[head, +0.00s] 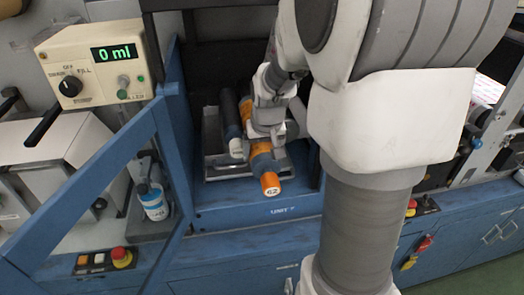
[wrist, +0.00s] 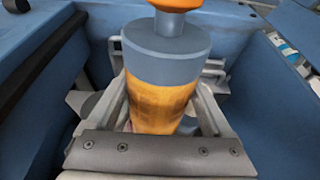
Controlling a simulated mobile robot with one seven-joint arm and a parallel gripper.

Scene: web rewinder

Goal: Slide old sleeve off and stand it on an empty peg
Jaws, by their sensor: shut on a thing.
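An orange sleeve with grey end band (head: 259,149) lies lengthwise in the recess of the blue machine, its front end towards me. An orange end piece marked 62 (head: 270,185) sticks out in front of it. In the wrist view the orange and grey sleeve (wrist: 160,100) lies between the two fingers of my gripper (wrist: 165,75), which is shut around it. The orange end piece (wrist: 175,4) shows beyond the grey face on a thinner neck. My gripper (head: 266,130) comes down on the sleeve from above. I cannot make out an empty peg.
A dark roller with a pale end (head: 230,115) lies just left of the sleeve, over a grey metal tray (head: 212,165). A blue frame bar (head: 85,185) slants across the left. A bottle with a blue label (head: 155,205) stands behind it. A control box reads 0 ml (head: 95,65).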

